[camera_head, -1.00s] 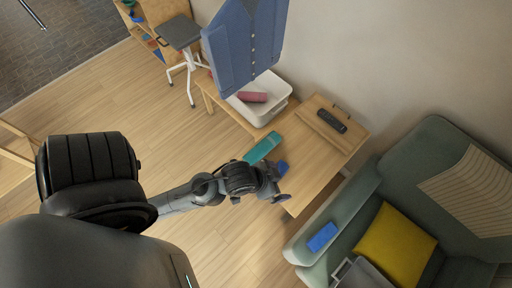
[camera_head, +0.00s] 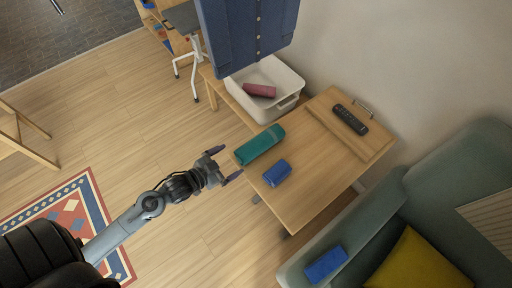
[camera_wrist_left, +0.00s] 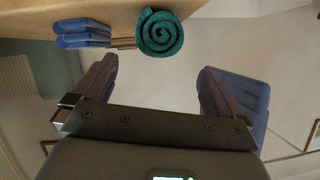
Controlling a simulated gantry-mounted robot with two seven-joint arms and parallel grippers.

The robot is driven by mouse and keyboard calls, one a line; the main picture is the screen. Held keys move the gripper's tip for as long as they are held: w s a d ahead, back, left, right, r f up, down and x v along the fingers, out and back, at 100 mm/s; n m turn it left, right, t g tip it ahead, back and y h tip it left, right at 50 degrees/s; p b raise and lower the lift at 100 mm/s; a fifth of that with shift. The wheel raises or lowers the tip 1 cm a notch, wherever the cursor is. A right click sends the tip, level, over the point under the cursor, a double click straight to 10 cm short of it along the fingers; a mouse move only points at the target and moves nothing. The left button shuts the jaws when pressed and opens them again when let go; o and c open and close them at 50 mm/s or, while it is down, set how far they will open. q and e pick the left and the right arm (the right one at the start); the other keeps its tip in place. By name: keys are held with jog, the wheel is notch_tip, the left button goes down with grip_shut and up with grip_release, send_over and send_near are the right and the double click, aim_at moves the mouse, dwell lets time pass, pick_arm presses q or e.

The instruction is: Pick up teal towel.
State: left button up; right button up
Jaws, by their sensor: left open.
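The teal towel (camera_head: 259,145) is rolled up and lies near the left edge of the wooden table (camera_head: 310,195). In the left wrist view its spiral end (camera_wrist_left: 160,34) faces the camera, beyond the fingers and between them. My left gripper (camera_head: 229,164) is open and empty, just off the table's edge, beside the towel and apart from it. Its two fingers also show in the left wrist view (camera_wrist_left: 155,92). My right gripper is not in view.
A folded blue cloth (camera_head: 277,173) lies close to the towel; it also shows in the left wrist view (camera_wrist_left: 83,33). A black remote (camera_head: 350,119) lies farther back. A white bin (camera_head: 287,82) holds a dark red roll (camera_head: 259,90). A sofa (camera_head: 440,185) stands at the right.

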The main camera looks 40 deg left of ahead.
aim_at(248, 151)
pick_arm(q)
jog(key=x, duration=0.3)
jog(key=shift+w+d+f, duration=0.1)
jog(key=shift+w, duration=0.3)
jog(key=shift+f+x, duration=0.15)
jog(key=shift+x, duration=1.5)
jog(key=shift+f+x, duration=0.2)
jog(key=shift+x, duration=1.45)
jog(key=shift+s, duration=0.15)
jog(key=c, duration=1)
jog(key=shift+r, duration=0.1)
